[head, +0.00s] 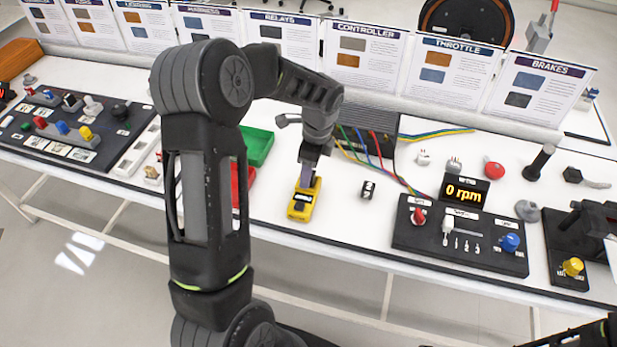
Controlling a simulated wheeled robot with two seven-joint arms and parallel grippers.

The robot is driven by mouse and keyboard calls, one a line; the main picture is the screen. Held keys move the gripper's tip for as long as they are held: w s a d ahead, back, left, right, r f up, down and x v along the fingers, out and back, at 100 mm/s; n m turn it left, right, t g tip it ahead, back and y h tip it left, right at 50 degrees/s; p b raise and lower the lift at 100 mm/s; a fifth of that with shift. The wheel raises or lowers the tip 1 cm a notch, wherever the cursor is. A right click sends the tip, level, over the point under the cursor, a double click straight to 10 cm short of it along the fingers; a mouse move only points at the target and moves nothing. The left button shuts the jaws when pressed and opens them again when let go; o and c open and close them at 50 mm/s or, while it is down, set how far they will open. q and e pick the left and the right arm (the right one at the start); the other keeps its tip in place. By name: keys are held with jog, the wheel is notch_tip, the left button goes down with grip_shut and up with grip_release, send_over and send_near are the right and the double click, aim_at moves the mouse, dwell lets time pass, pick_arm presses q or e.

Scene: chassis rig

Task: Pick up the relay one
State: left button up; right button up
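My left arm comes up from the bottom and bends down to the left gripper (307,180), which is over the far end of a small yellow device (301,205) with a dark face. The fingertips overlap that device, and I cannot tell whether they touch or grip it. To its right a small black block (367,190) with white markings stands on the white table; it may be a relay, but its marking is too small to read. No part is clearly readable as relay one. My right gripper is not in view; only a dark piece of arm shows at the bottom right.
A green tray (258,147) and a red tray (250,178) are partly behind my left arm. A black box with coloured wires (366,133) stands behind the gripper. A control panel (460,240) and rpm display (465,190) are at right. Signs line the table's back.

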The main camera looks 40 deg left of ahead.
pick_arm(q)
jog(key=shift+c, duration=0.5)
grip_shut()
